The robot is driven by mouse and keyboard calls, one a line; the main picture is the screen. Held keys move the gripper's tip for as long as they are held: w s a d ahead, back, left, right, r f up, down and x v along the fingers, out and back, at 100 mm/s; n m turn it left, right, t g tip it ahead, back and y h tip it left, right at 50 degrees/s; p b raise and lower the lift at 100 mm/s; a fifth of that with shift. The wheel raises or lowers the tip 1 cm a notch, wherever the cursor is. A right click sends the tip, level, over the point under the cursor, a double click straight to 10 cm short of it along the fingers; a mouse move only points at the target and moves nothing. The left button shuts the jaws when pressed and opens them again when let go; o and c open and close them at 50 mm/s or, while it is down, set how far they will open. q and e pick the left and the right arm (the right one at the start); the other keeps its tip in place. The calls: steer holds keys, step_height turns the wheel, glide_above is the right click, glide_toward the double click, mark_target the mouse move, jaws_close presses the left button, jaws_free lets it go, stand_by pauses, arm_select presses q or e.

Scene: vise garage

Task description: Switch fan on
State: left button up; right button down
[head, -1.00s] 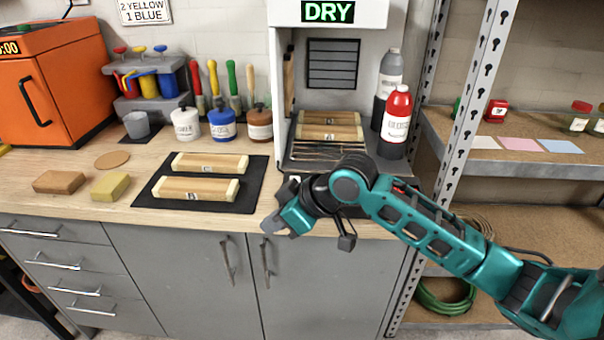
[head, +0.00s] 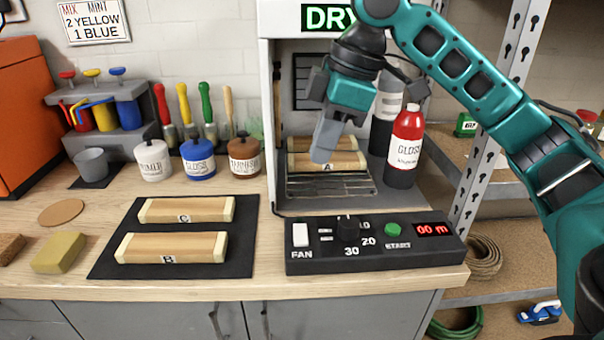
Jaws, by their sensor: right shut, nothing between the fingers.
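The fan switch (head: 300,235) is a white rocker labelled FAN at the left end of a black control box (head: 375,262). The box lies on the bench in front of the drying cabinet (head: 266,120). It also has a dial (head: 348,228), a green START button (head: 393,229) and a red display (head: 432,229). My right gripper (head: 324,150) is shut and empty. It points down in front of the cabinet opening, above and a little right of the switch, apart from it. It partly hides block A (head: 345,160) on the rack. My left gripper is not in view.
Blocks C (head: 187,209) and B (head: 172,248) lie on a black mat (head: 105,262) left of the box. A red gloss bottle (head: 406,146) and a grey bottle (head: 386,105) stand right of the rack. A metal shelf post (head: 497,130) stands at right.

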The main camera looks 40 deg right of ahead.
steer(key=b, duration=0.2)
glide_toward(298, 228)
steer(key=b+x, duration=0.1)
steer(key=x, duration=0.4)
steer(key=shift+a+f+b, duration=0.1)
steer(key=shift+b, duration=0.25)
steer(key=shift+w+f, duration=0.1)
steer(key=shift+f, duration=0.3)
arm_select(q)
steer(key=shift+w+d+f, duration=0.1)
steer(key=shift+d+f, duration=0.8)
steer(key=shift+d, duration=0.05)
